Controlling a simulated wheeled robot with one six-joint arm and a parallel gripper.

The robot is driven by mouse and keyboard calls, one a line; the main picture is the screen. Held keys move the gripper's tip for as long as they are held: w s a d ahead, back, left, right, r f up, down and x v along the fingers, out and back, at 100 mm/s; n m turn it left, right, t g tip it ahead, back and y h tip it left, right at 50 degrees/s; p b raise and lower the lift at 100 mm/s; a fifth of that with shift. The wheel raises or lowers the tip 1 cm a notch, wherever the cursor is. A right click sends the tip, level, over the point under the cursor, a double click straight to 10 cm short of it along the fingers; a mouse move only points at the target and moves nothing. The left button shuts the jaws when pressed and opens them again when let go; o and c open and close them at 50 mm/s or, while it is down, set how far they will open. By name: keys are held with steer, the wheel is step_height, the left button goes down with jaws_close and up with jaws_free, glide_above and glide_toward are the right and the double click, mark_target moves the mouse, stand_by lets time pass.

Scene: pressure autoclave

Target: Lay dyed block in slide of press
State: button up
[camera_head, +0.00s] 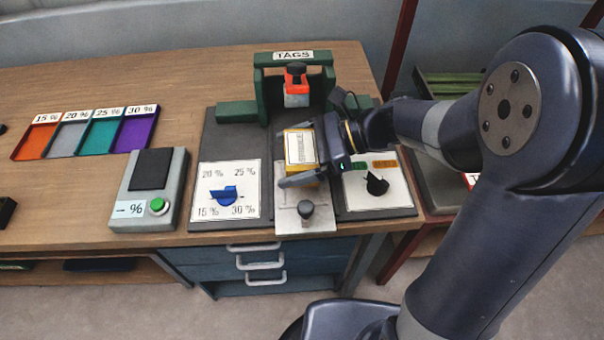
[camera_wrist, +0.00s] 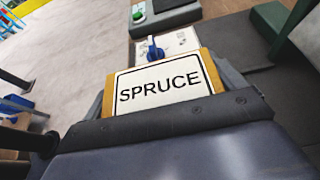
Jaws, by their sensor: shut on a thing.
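The block (camera_head: 301,147) is yellow-brown with a white label on its upper face. The label reads SPRUCE in the wrist view (camera_wrist: 160,88). My gripper (camera_head: 308,154) is shut on the block, with one finger along its near side. The press has a green frame (camera_head: 262,90) with a TAGS sign and a red-and-black head (camera_head: 296,85). Its slide is a light metal plate (camera_head: 290,225) with a black knob, pulled out toward the front. The block is over the back part of the slide, in front of the press frame. I cannot tell whether it touches the slide.
A blue dial (camera_head: 224,194) with percent marks is left of the slide, and a black dial (camera_head: 376,183) is right of it. A grey scale-like box (camera_head: 150,190) with a green button stands further left. Several coloured trays (camera_head: 92,133) lie at the back left.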

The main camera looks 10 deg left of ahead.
steer(key=shift+f+b, duration=0.3)
steer(key=shift+f, duration=2.3)
steer(key=shift+f, duration=0.1)
steer(key=o, duration=0.8)
steer(key=shift+r, duration=0.2)
steer(key=v, duration=1.2)
steer(key=shift+f, duration=0.15)
